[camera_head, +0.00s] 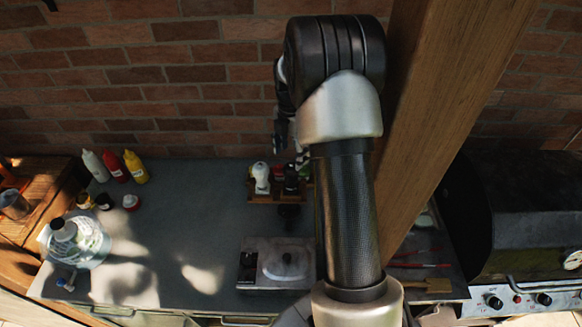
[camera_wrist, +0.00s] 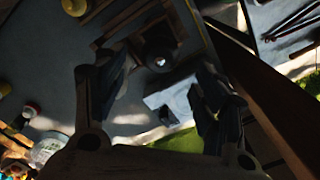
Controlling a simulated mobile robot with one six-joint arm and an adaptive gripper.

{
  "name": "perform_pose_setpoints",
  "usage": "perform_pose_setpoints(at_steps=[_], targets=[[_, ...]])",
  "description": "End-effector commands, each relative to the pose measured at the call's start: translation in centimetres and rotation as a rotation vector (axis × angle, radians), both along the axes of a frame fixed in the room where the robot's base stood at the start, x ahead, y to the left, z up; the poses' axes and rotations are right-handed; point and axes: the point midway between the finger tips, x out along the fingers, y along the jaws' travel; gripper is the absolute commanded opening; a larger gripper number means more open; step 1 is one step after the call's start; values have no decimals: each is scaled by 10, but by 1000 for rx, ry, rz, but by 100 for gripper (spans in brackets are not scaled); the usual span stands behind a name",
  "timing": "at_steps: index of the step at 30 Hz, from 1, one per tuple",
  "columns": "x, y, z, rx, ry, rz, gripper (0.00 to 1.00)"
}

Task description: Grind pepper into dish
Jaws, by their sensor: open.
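A wooden rack (camera_head: 262,198) stands on the grey counter near the brick wall. It holds a white bottle (camera_head: 261,176) and a dark bottle (camera_head: 291,179), which may be the pepper grinder. In front of the rack is a dark shape (camera_head: 289,213), too dim to identify. A pale, lidded round dish (camera_head: 287,264) sits on a grey square base nearer the front. My gripper (camera_head: 280,135) hangs above the rack. In the wrist view my gripper (camera_wrist: 162,72) has its fingers apart, with a dark round thing (camera_wrist: 157,42) beyond them and nothing held.
Squeeze bottles (camera_head: 114,166) and small jars (camera_head: 104,201) stand at the left. A wooden post (camera_head: 440,110) rises right of my arm, with a grill (camera_head: 530,230) beyond. The counter's left middle is clear.

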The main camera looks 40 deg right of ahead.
Motion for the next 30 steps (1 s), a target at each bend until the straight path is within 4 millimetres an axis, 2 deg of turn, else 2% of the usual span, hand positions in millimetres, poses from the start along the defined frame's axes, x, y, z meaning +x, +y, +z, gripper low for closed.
perform_pose_setpoints(at_steps=[1,6,12,23,30], targets=[[-1,1,-12,2,4,0,64],[-1,1,-43,2,3,0,64],[-1,0,-62,1,2,0,64],[0,0,-66,0,0,-1,64],[0,0,-65,0,0,0,48]])
